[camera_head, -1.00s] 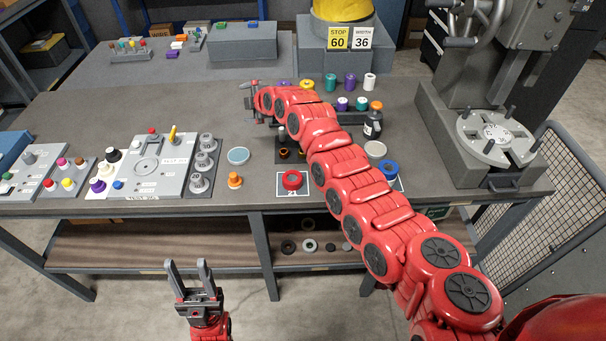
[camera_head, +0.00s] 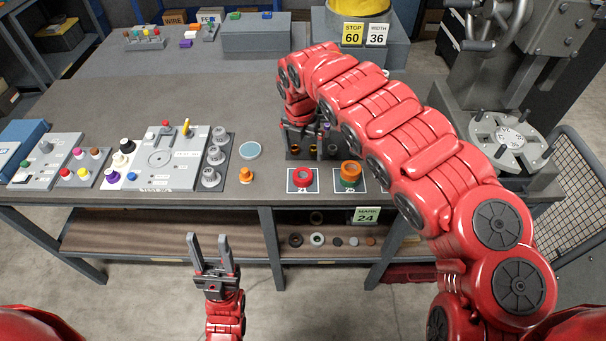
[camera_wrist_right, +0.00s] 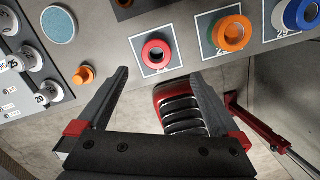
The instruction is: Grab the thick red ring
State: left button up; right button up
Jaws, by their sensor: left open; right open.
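The thick red ring (camera_head: 303,184) lies flat on a white-edged square card near the table's front edge. In the right wrist view the red ring (camera_wrist_right: 156,65) lies just beyond the fingertips, roughly centred between them. My right gripper (camera_wrist_right: 160,74) is open and empty, with no contact seen. In the head view my right gripper (camera_head: 303,138) is behind the ring, pointing down, partly hidden by its own arm. My left gripper (camera_head: 209,238) is open and empty in front of the table.
An orange ring (camera_wrist_right: 241,38) with green lies on the card beside it. A blue ring (camera_wrist_right: 310,22) lies farther right. A small orange knob (camera_head: 246,175) and round teal disc (camera_head: 250,150) stand left of the red ring. Dial blocks and a control panel (camera_head: 160,160) lie further left.

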send_over(302, 171)
jog(key=s, duration=0.2)
jog(key=f, duration=0.5)
jog(key=shift+s+d+f+p, duration=0.1)
jog(key=shift+d+f+p, duration=0.2)
jog(key=shift+p, duration=0.1)
jog(key=shift+a+f+p, duration=0.2)
jog(key=shift+f+p, duration=0.35)
jog(key=shift+f, duration=0.05)
notch_tip(302, 171, down, 4)
jog(key=shift+a+r+p, duration=0.15)
jog(key=shift+p, duration=0.55)
jog(key=shift+w+f, duration=0.25)
grip_shut()
jog(key=shift+r, duration=0.2)
